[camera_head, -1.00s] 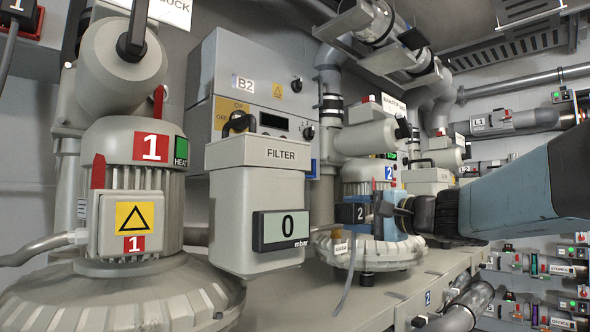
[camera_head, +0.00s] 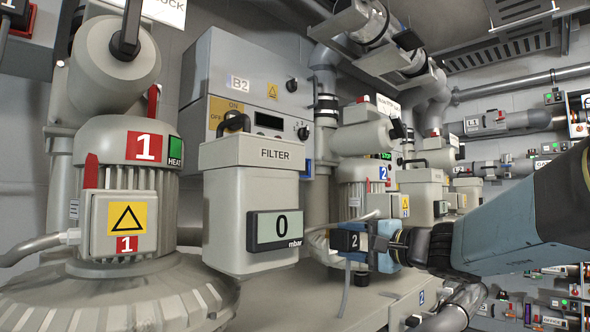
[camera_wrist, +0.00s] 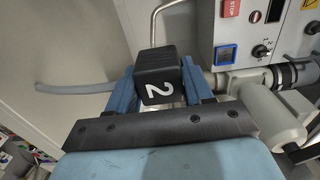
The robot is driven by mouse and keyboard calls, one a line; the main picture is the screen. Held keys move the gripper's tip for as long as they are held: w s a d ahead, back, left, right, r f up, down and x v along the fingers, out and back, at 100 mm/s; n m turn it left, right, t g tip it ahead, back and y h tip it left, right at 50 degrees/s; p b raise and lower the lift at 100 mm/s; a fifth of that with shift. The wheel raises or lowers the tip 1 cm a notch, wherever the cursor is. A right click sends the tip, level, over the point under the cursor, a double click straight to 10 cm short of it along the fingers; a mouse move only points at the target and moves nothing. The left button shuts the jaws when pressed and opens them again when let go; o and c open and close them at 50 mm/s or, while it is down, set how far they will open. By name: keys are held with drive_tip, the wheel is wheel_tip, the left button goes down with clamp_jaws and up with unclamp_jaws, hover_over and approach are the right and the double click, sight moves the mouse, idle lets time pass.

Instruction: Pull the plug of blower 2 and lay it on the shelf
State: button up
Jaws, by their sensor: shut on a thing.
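The plug (camera_head: 350,241) is a dark block marked with a white 2. My gripper (camera_head: 376,246) is shut on it, with the blue fingers on both sides. In the wrist view the plug (camera_wrist: 158,78) sits between the blue fingertips, its 2 facing the camera. A grey cable hangs down from it in the head view (camera_head: 346,290). Blower 2 (camera_head: 352,172) is the grey machine behind, with a blue 2 label. The plug is in front of its lower part and hides some of it. The grey shelf (camera_head: 385,297) runs below the plug and gripper.
Blower 1 (camera_head: 125,185) and a filter canister (camera_head: 245,205) with a 0 mbar display stand to the left. Grey control box B2 (camera_head: 250,95) is behind. Pipes and valves (camera_head: 490,122) line the right wall. Bare shelf shows below my gripper.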

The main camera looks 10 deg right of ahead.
drive_tip(key=shift+f, duration=5.2)
drive_tip(key=shift+d+f, duration=0.1)
